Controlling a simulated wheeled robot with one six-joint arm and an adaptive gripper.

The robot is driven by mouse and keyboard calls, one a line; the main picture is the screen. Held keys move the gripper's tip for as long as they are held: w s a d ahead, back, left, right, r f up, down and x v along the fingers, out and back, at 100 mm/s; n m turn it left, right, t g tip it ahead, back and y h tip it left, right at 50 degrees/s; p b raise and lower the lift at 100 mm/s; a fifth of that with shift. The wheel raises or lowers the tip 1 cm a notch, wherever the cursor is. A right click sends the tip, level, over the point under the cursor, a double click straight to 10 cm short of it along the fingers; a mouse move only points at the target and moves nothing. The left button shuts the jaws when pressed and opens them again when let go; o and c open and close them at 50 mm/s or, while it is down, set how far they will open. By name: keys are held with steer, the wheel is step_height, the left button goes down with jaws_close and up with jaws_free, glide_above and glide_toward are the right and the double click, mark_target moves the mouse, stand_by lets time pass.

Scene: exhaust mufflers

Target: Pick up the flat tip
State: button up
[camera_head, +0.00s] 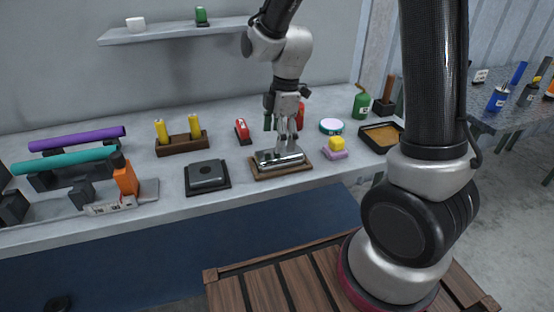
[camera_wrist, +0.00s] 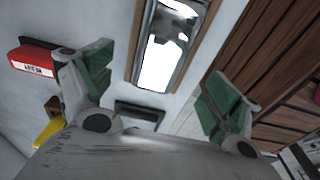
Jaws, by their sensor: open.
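A shiny chrome piece, which looks like the flat tip (camera_head: 279,157), lies in a shallow brown wooden tray (camera_head: 283,173) at the middle of the bench. It also shows bright in the wrist view (camera_wrist: 165,50), upper middle, in its tray. My gripper (camera_head: 284,134) is above this tray, pointing down, and partly covers the piece in the head view. In the wrist view my gripper (camera_wrist: 160,88) is open and empty, its green-padded fingers wide apart on either side of the tray. I cannot tell whether the fingers touch anything. A flat dark grey piece (camera_head: 207,174) sits to the left.
A black tray (camera_head: 210,190) holds the grey piece. A red block (camera_head: 242,131), yellow pieces in a wooden holder (camera_head: 181,147), a yellow-and-pink item (camera_head: 335,149) and a round white-topped item (camera_head: 331,126) stand around. Purple (camera_head: 77,138) and teal (camera_head: 65,161) tubes lie at left.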

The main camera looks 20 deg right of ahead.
mark_target(279, 158)
step_height(279, 158, down, 6)
steer(key=shift+d+f, duration=0.1)
steer(key=shift+d, duration=0.05)
steer(key=c, duration=1.4)
